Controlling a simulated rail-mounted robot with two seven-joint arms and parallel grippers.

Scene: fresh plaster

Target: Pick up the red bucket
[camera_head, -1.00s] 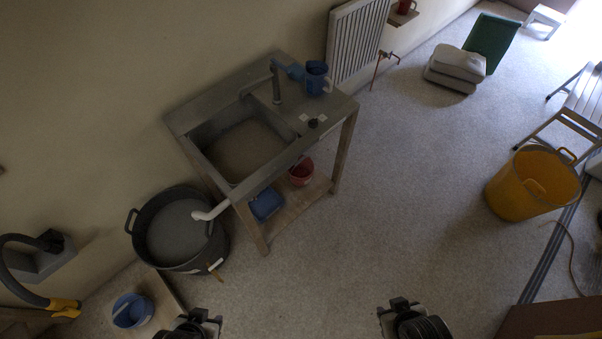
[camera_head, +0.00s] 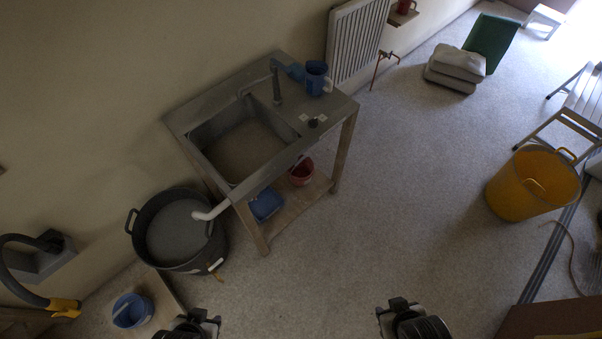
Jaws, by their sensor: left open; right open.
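The red bucket (camera_head: 301,172) stands on the low wooden shelf under the sink table, partly hidden by the tabletop edge. My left gripper (camera_head: 203,318) is open and empty at the bottom of the view, below and left of the bucket. My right gripper (camera_head: 393,309) is open and empty at the bottom, below and right of the bucket. Both are well apart from the bucket. Most of both arms is out of view.
The sink table (camera_head: 339,106) stands against the wall, with a blue container (camera_head: 265,204) on its low shelf (camera_head: 283,215). A black tub (camera_head: 137,238) stands to its left, and a blue bucket (camera_head: 132,311) at bottom left. A yellow bucket (camera_head: 520,192) is right. The middle floor is clear.

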